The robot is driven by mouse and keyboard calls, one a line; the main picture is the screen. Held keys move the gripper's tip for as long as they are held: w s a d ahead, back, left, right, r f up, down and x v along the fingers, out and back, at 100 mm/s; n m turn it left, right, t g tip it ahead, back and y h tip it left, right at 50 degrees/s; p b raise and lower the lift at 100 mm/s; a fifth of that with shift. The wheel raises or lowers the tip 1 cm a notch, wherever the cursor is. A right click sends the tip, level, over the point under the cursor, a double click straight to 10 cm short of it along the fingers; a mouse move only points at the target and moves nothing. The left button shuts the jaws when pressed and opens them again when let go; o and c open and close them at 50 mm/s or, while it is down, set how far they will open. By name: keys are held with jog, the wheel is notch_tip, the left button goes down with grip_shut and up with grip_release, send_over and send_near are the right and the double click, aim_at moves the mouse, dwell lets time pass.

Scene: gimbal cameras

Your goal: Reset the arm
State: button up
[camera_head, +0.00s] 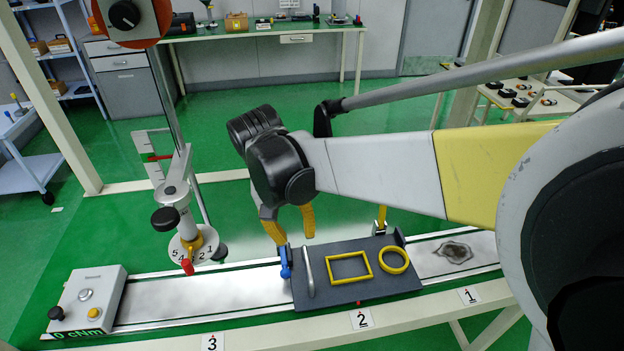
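My arm comes in from the right as a thick white and yellow link (400,172). It ends in a black wrist at the middle of the view. My gripper (291,226) hangs below the wrist with two yellow fingers. The fingers are apart, and nothing shows between them. The fingers appear above the back left corner of a dark plate (345,291). I cannot tell the exact height or whether the left finger touches the blue part (285,263) below it.
The plate carries a yellow rectangular frame (329,269), a yellow ring (407,261) and a grey handle (308,272). It sits on a metal rail (200,298). A control box (87,298) and a stand with a numbered dial (205,243) are on the left. A green bench (260,29) stands behind.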

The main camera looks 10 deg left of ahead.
jog(key=s+d+r+m+t+y, duration=0.1)
jog(key=d+r, duration=0.2)
jog(key=d, duration=0.5)
jog(key=s+d+r+m+t+y, duration=0.1)
jog(key=d+r, duration=0.2)
jog(key=d, duration=0.6)
jog(key=s+d+m+t, duration=0.1)
jog(key=s+d+t, duration=0.3)
jog(key=s+d, duration=0.3)
jog(key=d, duration=0.5)
jog(key=shift+f+m+t, duration=0.2)
jog(key=shift+m+t, duration=0.1)
jog(key=shift+d, duration=0.1)
